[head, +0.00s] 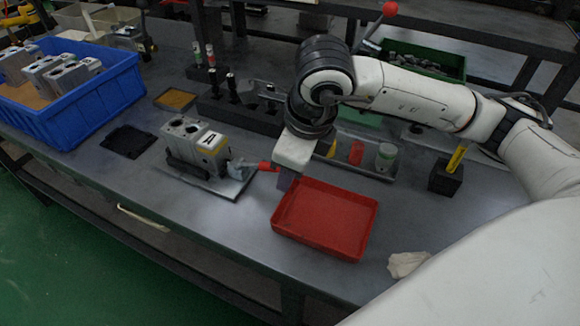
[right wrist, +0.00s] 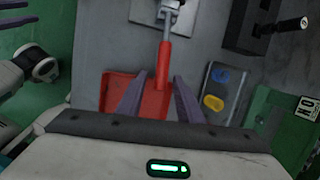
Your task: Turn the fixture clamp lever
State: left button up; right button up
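The clamp fixture (head: 233,187) is a flat plate on the bench, holding a grey valve block (head: 196,145) with a yellow patch and dark label. Its clamp lever has a red handle (head: 267,166) pointing right toward my right gripper (head: 284,181). In the right wrist view the red handle (right wrist: 164,62) runs from the metal clamp (right wrist: 170,12) down between the two fingers of my right gripper (right wrist: 159,80). The fingers stand apart, with visible gaps on both sides of the handle. Contact with the handle cannot be told.
A red tray (head: 326,219) lies just right of and below the gripper, and shows under it in the wrist view (right wrist: 117,86). A black tool rack (head: 241,113) stands behind the fixture. A blue crate (head: 82,103) holds valve blocks at left. A crumpled cloth (head: 407,264) lies front right.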

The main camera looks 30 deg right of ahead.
pick_arm(q)
jog(key=shift+s+a+p, duration=0.1)
jog(key=shift+s+p, duration=0.15)
jog(key=shift+p, duration=0.05)
pick_arm(e)
jog(key=v, duration=1)
jog(key=shift+f, duration=0.1)
jog(key=x, duration=0.9)
jog(key=shift+f+b, duration=0.3)
jog(key=shift+w+r+p, duration=0.1)
jog(key=shift+w+p, duration=0.1)
jog(key=shift+p, duration=0.3)
jog(key=shift+w+a+r+p, duration=0.1)
jog(key=shift+r+p, duration=0.05)
jog(key=shift+p, duration=0.4)
pick_arm(q)
jog(key=shift+a+r, duration=0.25)
jog(key=shift+r, duration=0.2)
